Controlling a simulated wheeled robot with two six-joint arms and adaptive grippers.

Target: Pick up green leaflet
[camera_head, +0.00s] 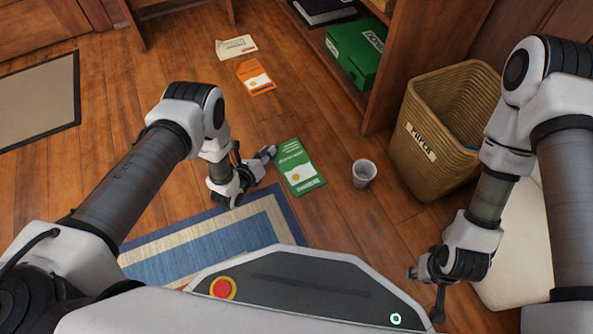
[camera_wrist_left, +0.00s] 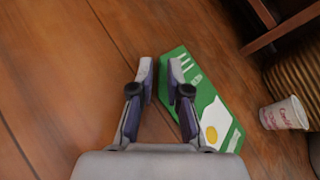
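The green leaflet (camera_head: 298,167) lies flat on the wooden floor, just right of my left gripper (camera_head: 264,156) in the head view. In the left wrist view, the green leaflet (camera_wrist_left: 208,112) lies under and to the right of my left gripper (camera_wrist_left: 160,78). That gripper's two fingers are apart, with bare floor and the leaflet's left edge showing between them. The right finger overlaps the leaflet in the picture; I cannot tell if it touches. My right gripper (camera_head: 432,290) hangs low at the lower right, far from the leaflet; its finger opening is unclear.
A paper cup (camera_head: 364,172) stands right of the leaflet, near a wicker bin (camera_head: 418,150). A striped rug (camera_head: 215,238) lies below. An orange leaflet (camera_head: 255,78) and a cream paper (camera_head: 236,46) lie farther back. A green box (camera_head: 356,50) sits on the bookcase shelf.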

